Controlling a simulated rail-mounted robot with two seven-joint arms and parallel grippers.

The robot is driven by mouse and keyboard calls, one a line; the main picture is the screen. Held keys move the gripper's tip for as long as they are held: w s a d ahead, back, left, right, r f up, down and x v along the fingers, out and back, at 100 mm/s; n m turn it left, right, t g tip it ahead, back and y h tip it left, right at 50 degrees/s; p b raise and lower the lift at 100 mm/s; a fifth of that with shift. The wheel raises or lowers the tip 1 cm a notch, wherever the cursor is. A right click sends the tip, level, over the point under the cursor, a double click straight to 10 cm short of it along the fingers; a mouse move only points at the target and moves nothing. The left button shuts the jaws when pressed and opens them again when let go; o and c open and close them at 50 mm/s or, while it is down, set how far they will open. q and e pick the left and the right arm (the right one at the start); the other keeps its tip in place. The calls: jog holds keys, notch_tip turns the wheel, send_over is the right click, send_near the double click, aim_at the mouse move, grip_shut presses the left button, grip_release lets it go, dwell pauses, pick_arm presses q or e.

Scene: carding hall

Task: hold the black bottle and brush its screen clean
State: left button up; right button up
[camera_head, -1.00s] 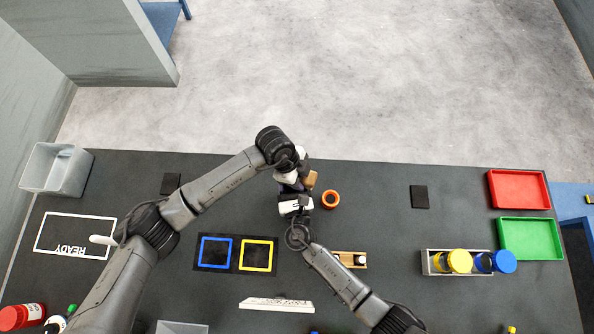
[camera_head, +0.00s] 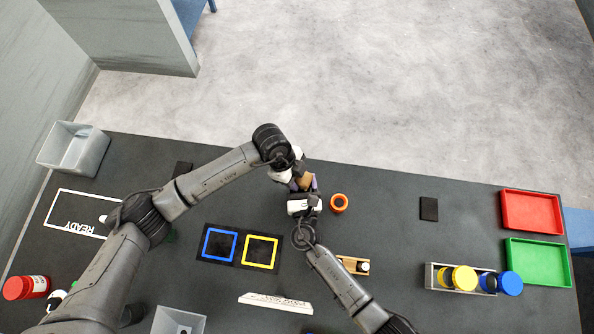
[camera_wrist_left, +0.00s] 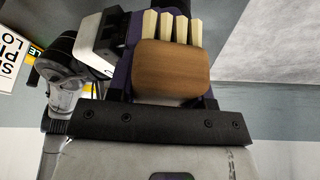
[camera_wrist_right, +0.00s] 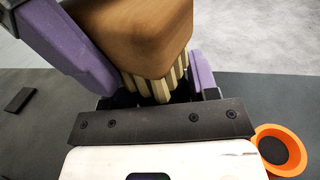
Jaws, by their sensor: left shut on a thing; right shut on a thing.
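A brush with a brown wooden block (camera_wrist_left: 172,70) and pale bristles (camera_wrist_left: 172,28) is held between the purple fingers of my left gripper (camera_head: 305,181). The brush block also shows in the right wrist view (camera_wrist_right: 140,35), bristles pointing toward my right gripper. My right gripper (camera_head: 313,198) is shut just below the brush in the head view. A black thing, apparently the bottle (camera_wrist_right: 178,97), sits between its purple fingers, right at the bristle tips. I cannot tell whether bristles touch it. Most of the bottle, including its screen, is hidden by brush and grippers.
An orange ring-shaped cup (camera_head: 339,203) stands close right of the grippers. Blue (camera_head: 204,243) and yellow (camera_head: 246,248) squares lie left of my right arm. A jar holder (camera_head: 432,278), red tray (camera_head: 532,229) and green tray (camera_head: 540,283) are right. A grey bin (camera_head: 47,158) is far left.

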pick_arm(q)
jog(key=shift+r, duration=2.85)
jog(key=shift+r, duration=0.15)
jog(key=shift+r, duration=1.35)
